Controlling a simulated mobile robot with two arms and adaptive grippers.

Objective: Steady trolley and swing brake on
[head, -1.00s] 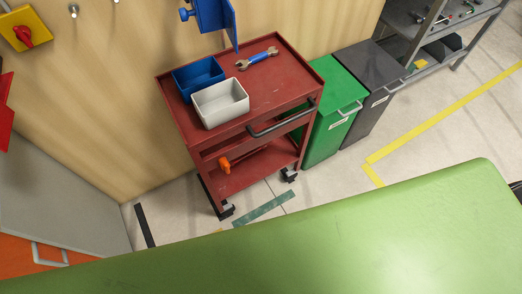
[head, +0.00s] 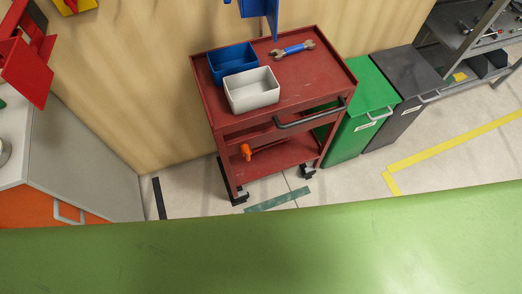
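The red trolley (head: 318,77) stands upright on its castors against the wooden wall. A dark push handle (head: 310,115) runs along its front edge. On its top are a blue bin (head: 232,60), a white bin (head: 252,90) and a blue-handled wrench (head: 293,49). An orange tool (head: 246,151) lies on its lower shelf. Two dark castors show at its foot, the left one (head: 239,197) and the right one (head: 307,172). Their brake parts are too small to make out. Neither of my grippers is in view.
A large green surface (head: 260,245) fills the foreground below the trolley. Green (head: 370,97) and dark grey (head: 408,75) lidded bins stand close at the trolley's right. A grey-topped orange cabinet (head: 70,150) is at left. Open floor with yellow tape (head: 450,140) lies at right.

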